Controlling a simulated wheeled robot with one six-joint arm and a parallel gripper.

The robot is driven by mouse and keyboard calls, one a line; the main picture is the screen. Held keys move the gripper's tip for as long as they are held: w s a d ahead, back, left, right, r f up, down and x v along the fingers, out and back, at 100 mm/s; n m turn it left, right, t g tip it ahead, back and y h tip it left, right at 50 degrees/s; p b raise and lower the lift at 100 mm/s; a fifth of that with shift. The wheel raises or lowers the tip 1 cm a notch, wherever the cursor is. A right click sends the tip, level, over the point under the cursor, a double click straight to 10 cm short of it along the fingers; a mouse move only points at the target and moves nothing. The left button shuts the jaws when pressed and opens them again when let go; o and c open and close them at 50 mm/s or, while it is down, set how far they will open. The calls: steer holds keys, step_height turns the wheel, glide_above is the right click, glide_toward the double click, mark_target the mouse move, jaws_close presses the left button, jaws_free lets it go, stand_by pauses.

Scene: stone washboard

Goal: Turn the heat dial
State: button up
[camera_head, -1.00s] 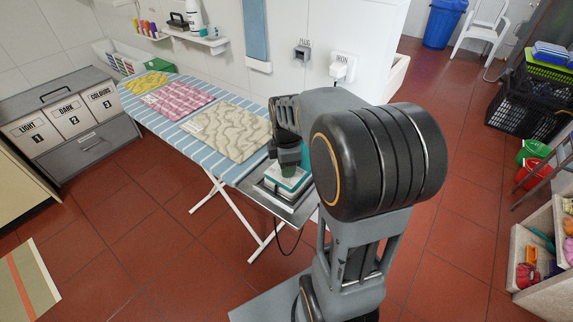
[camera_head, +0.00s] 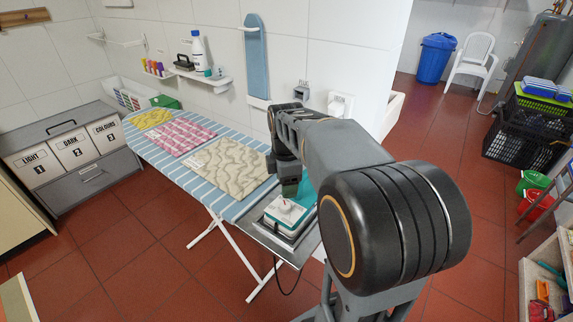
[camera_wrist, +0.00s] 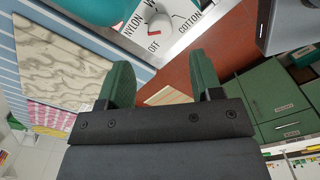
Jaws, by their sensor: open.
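In the head view the dial (camera_head: 287,207) sits on top of the white and teal iron (camera_head: 303,216), which rests on a metal plate at the board's near end. My gripper (camera_wrist: 161,75) is open and empty, its two green fingers spread apart. In the head view the gripper (camera_head: 291,186) is just beyond the dial, and my arm partly hides the iron.
The striped ironing board (camera_head: 195,185) carries a beige patterned cloth (camera_head: 228,166), a pink checked cloth (camera_head: 180,136) and a yellow cloth. A cord hangs below the metal plate (camera_head: 262,234). A socket (camera_head: 341,103) is on the wall behind. The red floor in front is mostly clear.

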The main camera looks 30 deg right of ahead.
steer(key=shift+r, duration=2.9)
